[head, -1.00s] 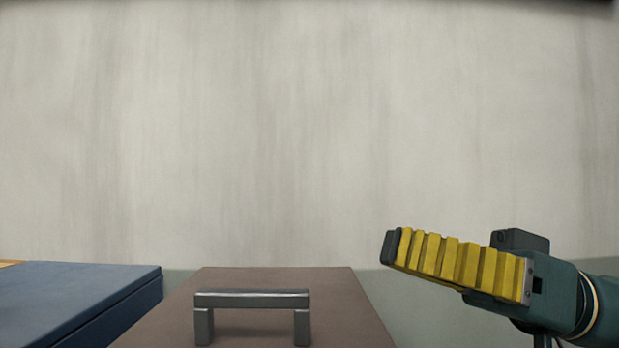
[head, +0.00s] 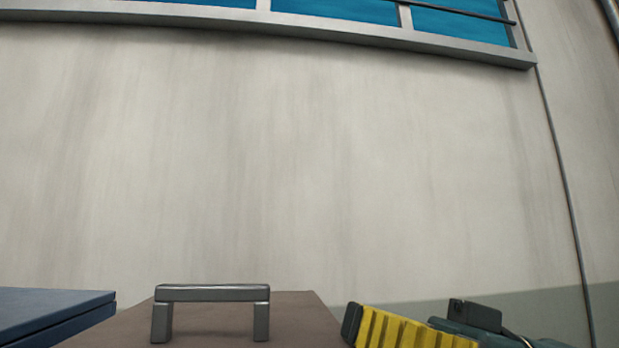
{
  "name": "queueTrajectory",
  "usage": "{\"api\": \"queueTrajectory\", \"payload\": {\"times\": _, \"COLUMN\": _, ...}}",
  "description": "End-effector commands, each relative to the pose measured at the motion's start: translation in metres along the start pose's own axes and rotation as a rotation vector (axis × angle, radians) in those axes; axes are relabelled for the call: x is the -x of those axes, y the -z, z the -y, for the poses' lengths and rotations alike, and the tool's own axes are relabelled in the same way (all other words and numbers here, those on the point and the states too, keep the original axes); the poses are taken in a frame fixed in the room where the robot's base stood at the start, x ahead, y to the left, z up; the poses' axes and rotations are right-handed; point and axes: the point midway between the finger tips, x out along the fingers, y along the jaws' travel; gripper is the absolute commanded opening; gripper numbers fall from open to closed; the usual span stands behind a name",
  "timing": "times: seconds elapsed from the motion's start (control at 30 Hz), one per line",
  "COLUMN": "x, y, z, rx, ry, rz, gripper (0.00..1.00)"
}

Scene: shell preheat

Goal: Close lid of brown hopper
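The brown hopper's lid (head: 210,312) shows at the bottom of the head view, with a grey metal handle (head: 212,293) standing on it. The lid looks flat from here. Its front part is cut off by the frame, and its seam with the hopper body is out of view, so I cannot tell if it is fully shut. My gripper (head: 352,322) is at the lower right, with ribbed yellow finger pads and a dark tip. It is just right of the lid and points left. I see it side-on, so its opening is hidden.
A blue flat-topped box or lid (head: 45,312) stands left of the brown one, with a narrow gap between them. A pale wall (head: 280,160) is behind, with a blue-paned window (head: 335,20) high up. The space above the lid is clear.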

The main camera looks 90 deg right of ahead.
Motion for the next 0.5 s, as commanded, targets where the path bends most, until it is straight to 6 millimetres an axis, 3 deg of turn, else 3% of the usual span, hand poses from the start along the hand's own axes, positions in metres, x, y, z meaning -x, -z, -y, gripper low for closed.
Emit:
{"api": "queueTrajectory", "payload": {"times": 0.13, "x": 0.001, "y": -0.004, "z": -0.002, "rx": -0.007, "ry": -0.001, "rz": 0.009, "gripper": 0.00}}
{"api": "queueTrajectory", "payload": {"times": 0.23, "x": -0.003, "y": 0.005, "z": -0.001, "rx": -0.007, "ry": 0.001, "rz": 0.009, "gripper": 0.00}}
{"api": "queueTrajectory", "payload": {"times": 0.43, "x": -0.022, "y": 0.049, "z": 0.006, "rx": -0.005, "ry": 0.013, "rz": 0.004, "gripper": 0.00}}
{"api": "queueTrajectory", "payload": {"times": 0.5, "x": 0.009, "y": 0.037, "z": 0.001, "rx": -0.007, "ry": 0.001, "rz": 0.000, "gripper": 0.00}}
